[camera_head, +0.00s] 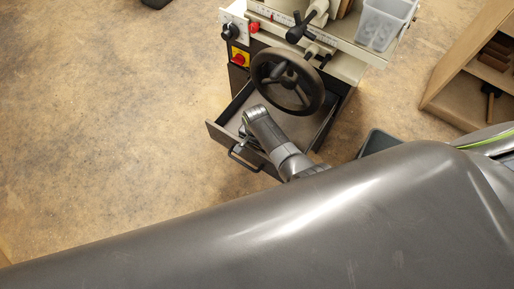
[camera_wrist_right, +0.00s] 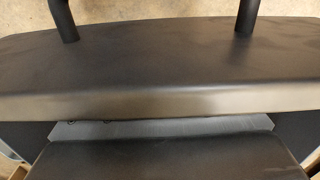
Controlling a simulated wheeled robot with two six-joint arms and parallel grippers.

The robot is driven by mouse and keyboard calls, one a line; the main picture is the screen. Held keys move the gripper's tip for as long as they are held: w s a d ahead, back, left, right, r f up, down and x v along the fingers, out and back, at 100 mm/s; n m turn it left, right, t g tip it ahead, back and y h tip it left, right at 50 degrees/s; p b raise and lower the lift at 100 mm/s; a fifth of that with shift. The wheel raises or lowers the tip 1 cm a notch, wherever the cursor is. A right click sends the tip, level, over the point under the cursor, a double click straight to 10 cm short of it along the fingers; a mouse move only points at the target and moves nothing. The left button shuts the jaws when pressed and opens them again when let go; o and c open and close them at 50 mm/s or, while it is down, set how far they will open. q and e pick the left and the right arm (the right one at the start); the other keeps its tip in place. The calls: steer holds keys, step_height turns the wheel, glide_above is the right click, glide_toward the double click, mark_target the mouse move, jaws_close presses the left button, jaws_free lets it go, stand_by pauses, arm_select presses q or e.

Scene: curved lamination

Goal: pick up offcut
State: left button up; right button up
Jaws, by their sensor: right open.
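No offcut can be made out in either view. An open drawer (camera_head: 223,132) under the machine shows a bare grey floor where it is not covered. My right arm reaches over the drawer, and my right gripper (camera_head: 246,140) is small and mostly hidden below its wrist, just inside the drawer front. It is open, with nothing seen in it. The right wrist view shows the dark drawer front (camera_wrist_right: 160,60) close up, with its handle (camera_wrist_right: 246,18) at the top. A dark surface fills the bottom of that view; I cannot tell what it is. My left gripper is out of view.
A handwheel (camera_head: 288,82) overhangs the drawer close to my right wrist. The machine (camera_head: 270,40) carries knobs and a clear bin (camera_head: 383,22). A wooden shelf (camera_head: 458,95) stands at right, with a grey bin (camera_head: 378,141) below.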

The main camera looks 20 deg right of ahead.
steer(key=c, duration=1.1)
steer(key=shift+o, duration=0.2)
steer(key=shift+r, duration=0.2)
